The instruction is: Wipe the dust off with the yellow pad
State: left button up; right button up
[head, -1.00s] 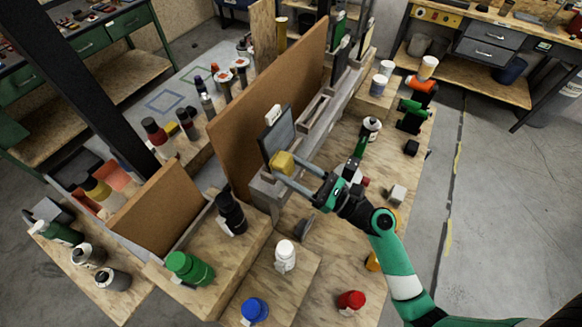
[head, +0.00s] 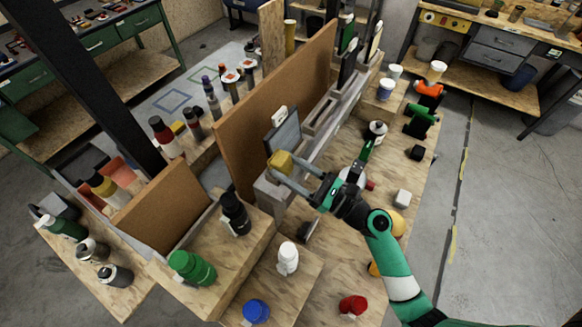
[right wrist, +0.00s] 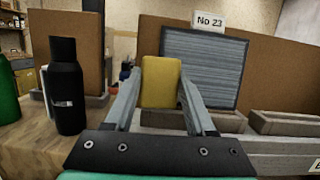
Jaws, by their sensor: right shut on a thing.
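My right gripper (head: 285,172) is shut on the yellow pad (head: 279,162), which also shows between its fingers in the right wrist view (right wrist: 161,82). The pad is in front of the lower left part of a grey, dark-framed panel (head: 287,132). The panel stands upright in a grey holder against a brown board, and it shows fine streaks in the right wrist view (right wrist: 208,72). I cannot tell whether the pad touches the panel. A white tag reading "No 23" (right wrist: 210,20) is above it. My left gripper is not in view.
A black bottle (head: 235,212) stands left of the gripper. More panels (head: 346,62) stand farther along the board. Open floor lies at right.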

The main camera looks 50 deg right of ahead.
jog(key=shift+w+d, duration=0.2)
jog(key=shift+d, duration=0.8)
jog(key=shift+w+d, duration=0.2)
jog(key=shift+d, duration=0.8)
jog(key=shift+w+r, duration=0.1)
jog(key=shift+a, duration=0.65)
jog(key=shift+s+a+p, duration=0.2)
jog(key=shift+a+p, duration=0.1)
jog(key=shift+a, duration=0.4)
jog(key=shift+s+a+p, duration=0.2)
jog(key=shift+a+p, duration=0.05)
jog(key=shift+a, duration=0.45)
